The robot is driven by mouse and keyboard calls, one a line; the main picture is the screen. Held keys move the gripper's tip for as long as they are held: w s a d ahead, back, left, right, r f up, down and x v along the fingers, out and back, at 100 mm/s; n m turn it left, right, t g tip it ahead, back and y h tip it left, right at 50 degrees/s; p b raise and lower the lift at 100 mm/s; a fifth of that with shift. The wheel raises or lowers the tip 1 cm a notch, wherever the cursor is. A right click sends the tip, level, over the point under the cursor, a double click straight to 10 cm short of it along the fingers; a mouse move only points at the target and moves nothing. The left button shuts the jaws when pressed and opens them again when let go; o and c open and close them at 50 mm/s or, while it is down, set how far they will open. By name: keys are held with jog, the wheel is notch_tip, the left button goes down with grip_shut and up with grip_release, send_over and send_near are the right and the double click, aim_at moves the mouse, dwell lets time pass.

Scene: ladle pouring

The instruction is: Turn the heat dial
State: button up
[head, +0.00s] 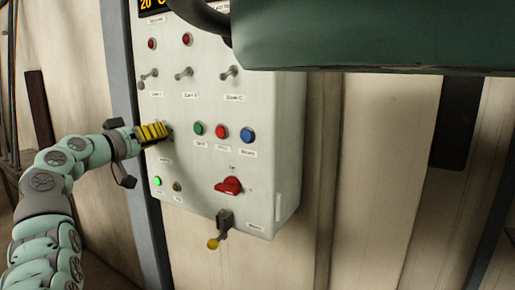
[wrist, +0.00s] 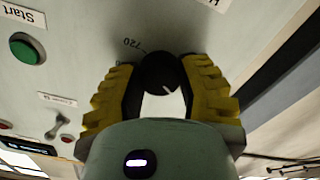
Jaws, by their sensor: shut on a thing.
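The heat dial (wrist: 158,72) is a round black knob with a short white pointer line, seen in the wrist view. My gripper (wrist: 160,84) has its two yellow ribbed fingers on either side of the knob and is shut on it. A printed scale mark, apparently 720, shows on the panel beside the knob. In the head view my gripper (head: 156,132) reaches from the left to the left part of the control box (head: 265,150). There the fingers hide most of the dial. A display (head: 153,4) at the top left reads about 20 °C.
Green (head: 198,128), red (head: 221,133) and blue (head: 247,135) buttons sit right of my gripper. Toggle levers (head: 184,73) are above, a red rotary switch (head: 229,186) and a yellow-tipped lever (head: 213,243) below. A dark green body (head: 370,35) overhangs the upper right.

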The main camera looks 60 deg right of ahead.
jog(key=shift+s+n+p, duration=0.1)
jog(key=shift+n+p, duration=1.4)
jog(key=shift+n, duration=4.4)
jog(key=shift+d, duration=0.1)
jog(key=o, duration=1.2)
jog(key=shift+o, duration=0.2)
jog(key=shift+r, duration=0.1)
jog(key=a, duration=1.2)
jog(key=shift+s, duration=0.45)
